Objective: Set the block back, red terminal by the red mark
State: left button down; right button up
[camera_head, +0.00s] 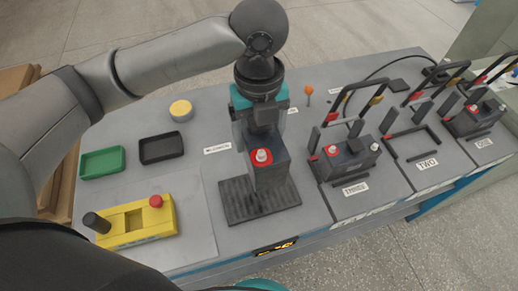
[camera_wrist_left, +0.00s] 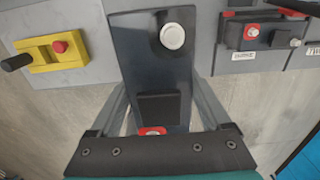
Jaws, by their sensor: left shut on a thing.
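My left gripper (camera_head: 263,130) points down over the ribbed black mat (camera_head: 233,201) and is shut on a dark block (camera_head: 270,178). The block's red-ringed terminal (camera_head: 262,156) faces the front in the head view. In the left wrist view the block (camera_wrist_left: 150,70) lies between the two fingers, with a pale round terminal (camera_wrist_left: 172,36) at the far end and the red terminal (camera_wrist_left: 152,131) close to the gripper's palm. I cannot tell whether the block touches the mat. Bay TWO (camera_head: 427,163) holds an empty black frame (camera_head: 411,158). My right gripper is not in view.
Bay THREE (camera_head: 355,189) and bay ONE (camera_head: 484,143) each hold a block, with raised bars above the bays. A yellow box with a red button (camera_head: 155,201), green tray (camera_head: 102,162), black tray (camera_head: 161,148) and yellow-topped round thing (camera_head: 181,110) stand left.

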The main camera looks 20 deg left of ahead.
pick_arm(q)
notch_tip(320, 180, down, 17)
jog(key=b, duration=0.3)
jog(key=shift+w+b, duration=0.1)
jog(key=shift+b, duration=0.25)
jog(key=shift+f, duration=0.15)
grip_release()
jog(key=shift+f, duration=0.2)
jog(key=shift+r, duration=0.1)
notch_tip(320, 180, up, 12)
jog(key=p, duration=0.2)
jog(key=shift+r+p, duration=0.1)
jog(key=shift+p, duration=0.3)
